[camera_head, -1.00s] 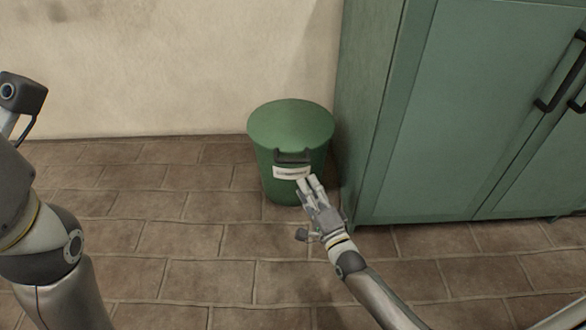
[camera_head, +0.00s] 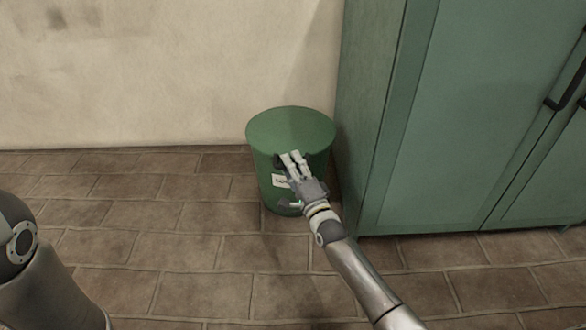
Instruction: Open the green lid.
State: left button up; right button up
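A green bin (camera_head: 268,188) stands on the tiled floor against the wall, with its round green lid (camera_head: 290,128) lying flat on top. A dark handle (camera_head: 278,160) sits at the lid's front edge, partly hidden by my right fingers. A white label below it is also partly covered. My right gripper (camera_head: 293,160) is at the front of the bin, fingers pointing up at the handle. I cannot tell whether the fingers touch it or how far they are closed. Part of my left arm (camera_head: 30,255) shows at the lower left; its gripper is out of view.
A tall green cabinet (camera_head: 450,120) with dark handles (camera_head: 568,85) stands close to the right of the bin. The pale wall (camera_head: 150,80) is behind the bin. The tiled floor (camera_head: 160,230) to the left and in front is clear.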

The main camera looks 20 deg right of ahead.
jog(key=shift+c, duration=0.4)
grip_shut()
jog(key=shift+r, duration=0.1)
